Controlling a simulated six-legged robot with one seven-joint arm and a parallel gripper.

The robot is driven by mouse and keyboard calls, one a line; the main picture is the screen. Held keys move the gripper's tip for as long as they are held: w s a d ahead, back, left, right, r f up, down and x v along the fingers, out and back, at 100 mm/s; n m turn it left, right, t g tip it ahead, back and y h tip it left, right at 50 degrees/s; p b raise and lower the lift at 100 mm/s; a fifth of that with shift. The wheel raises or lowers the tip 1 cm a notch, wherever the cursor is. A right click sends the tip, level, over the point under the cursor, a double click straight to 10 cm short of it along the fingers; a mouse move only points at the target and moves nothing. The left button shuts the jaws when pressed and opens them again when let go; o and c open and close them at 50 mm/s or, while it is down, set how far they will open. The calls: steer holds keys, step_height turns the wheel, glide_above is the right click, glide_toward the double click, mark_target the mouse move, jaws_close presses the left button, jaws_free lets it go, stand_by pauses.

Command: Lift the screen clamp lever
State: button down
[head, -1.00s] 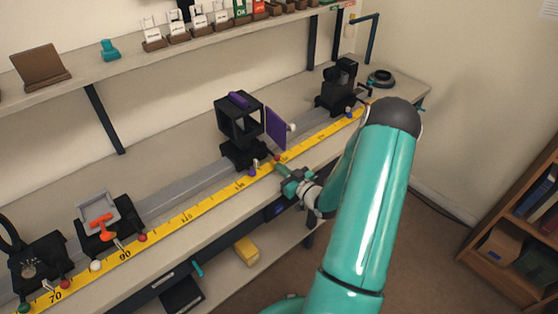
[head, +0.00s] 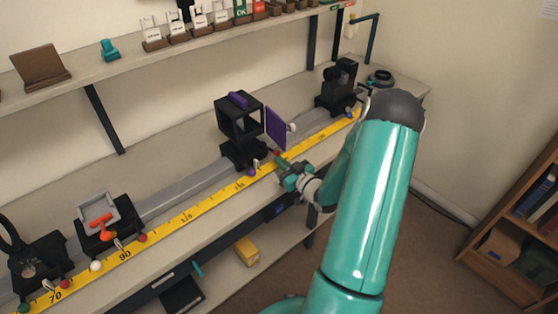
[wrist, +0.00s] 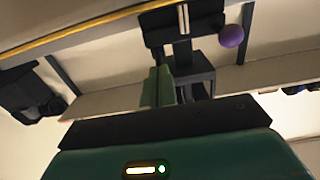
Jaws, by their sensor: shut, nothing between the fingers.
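The black box-shaped carriage (head: 240,122) with a purple panel (head: 276,128) at its side stands on the rail. I cannot tell for certain that this is the screen. A small lever with a purple knob (head: 252,169) is at the foot of its base, and a purple ball (wrist: 232,36) shows in the wrist view, right of the black block. My gripper (head: 281,161) is shut and empty, in front of the rail just right of this base. In the wrist view its green fingers (wrist: 158,87) point at the black base, left of the purple ball. I see no contact with the lever.
A yellow scale (head: 190,214) runs along the front of the grey rail (head: 185,190). A carriage with an orange lever (head: 101,221) stands to the left, and another black carriage (head: 338,88) to the right. A shelf (head: 85,75) with small cards runs above.

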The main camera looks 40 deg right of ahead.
steer(key=shift+w+r, duration=0.1)
steer(key=shift+r, duration=0.7)
steer(key=s+f, duration=0.1)
steer(key=s, duration=0.6)
steer(key=shift+d, duration=0.1)
stand_by(0.3)
